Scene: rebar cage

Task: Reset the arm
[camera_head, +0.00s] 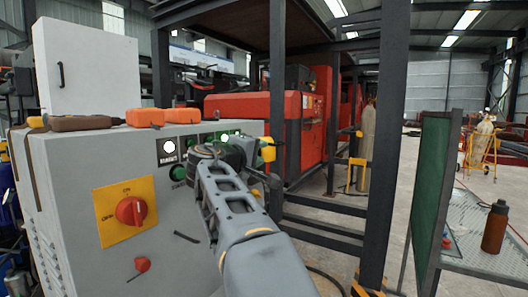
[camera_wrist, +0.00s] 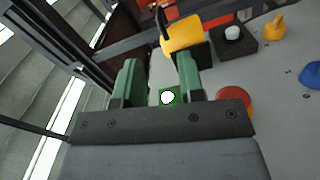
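My arm reaches up across the front of the grey control cabinet (camera_head: 75,185) in the head view. My gripper (camera_head: 245,148) is at the cabinet's upper right edge, seen from the side and partly hidden by its own wrist. In the wrist view my gripper (camera_wrist: 157,65) has its two green fingers well apart, with nothing held between them. A yellow part (camera_wrist: 183,34) shows just beyond the right fingertip; I cannot tell if they touch. A yellow part also shows beside the gripper in the head view (camera_head: 267,148). A lit white button on green (camera_wrist: 167,97) shows through the finger gap.
The cabinet carries a red rotary switch (camera_head: 131,211) on a yellow plate. Orange boxes (camera_head: 163,117) and a drill-like tool (camera_head: 80,123) lie on top. Dark posts (camera_head: 385,150) stand right of the arm. A brown bottle (camera_head: 494,228) stands on a mesh table at far right.

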